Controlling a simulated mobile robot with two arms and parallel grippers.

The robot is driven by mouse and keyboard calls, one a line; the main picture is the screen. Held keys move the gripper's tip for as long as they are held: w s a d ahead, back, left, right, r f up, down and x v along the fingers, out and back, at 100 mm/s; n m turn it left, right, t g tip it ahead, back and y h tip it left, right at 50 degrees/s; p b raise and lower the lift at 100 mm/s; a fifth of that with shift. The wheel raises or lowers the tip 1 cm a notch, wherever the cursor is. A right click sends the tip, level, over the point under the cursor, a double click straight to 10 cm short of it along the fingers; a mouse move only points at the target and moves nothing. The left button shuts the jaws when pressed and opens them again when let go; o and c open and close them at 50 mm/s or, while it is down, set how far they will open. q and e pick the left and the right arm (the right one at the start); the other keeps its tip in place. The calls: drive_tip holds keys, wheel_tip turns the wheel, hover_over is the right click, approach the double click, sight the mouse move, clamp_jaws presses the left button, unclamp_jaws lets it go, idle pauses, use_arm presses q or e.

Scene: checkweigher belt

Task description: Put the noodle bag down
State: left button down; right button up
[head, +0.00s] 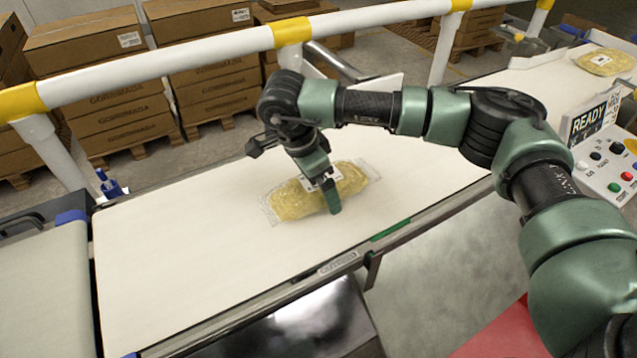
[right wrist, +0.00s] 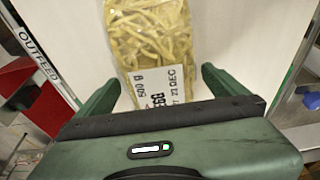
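The noodle bag (head: 295,199), a clear pack of yellow noodles with a white label, lies flat on the white belt (head: 180,250). My right gripper (head: 322,186) is low over the bag, with one green finger on its near side. The far finger is hidden in the head view. In the right wrist view the bag (right wrist: 150,35) lies between the two spread fingers (right wrist: 162,88), with a narrow gap beside the right one. Its label shows "500 g". Whether the left finger touches the bag is unclear. My left gripper is out of view.
Another noodle bag (head: 604,62) lies on the belt section at the far right. A control panel with a READY display (head: 588,124) stands at the right. A white and yellow rail (head: 180,52) runs behind the belt. The belt's left part is clear.

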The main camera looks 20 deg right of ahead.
drive_tip(key=b+v, duration=0.1)
drive_tip(key=v, duration=1.1)
drive_tip(key=shift+b, duration=0.3)
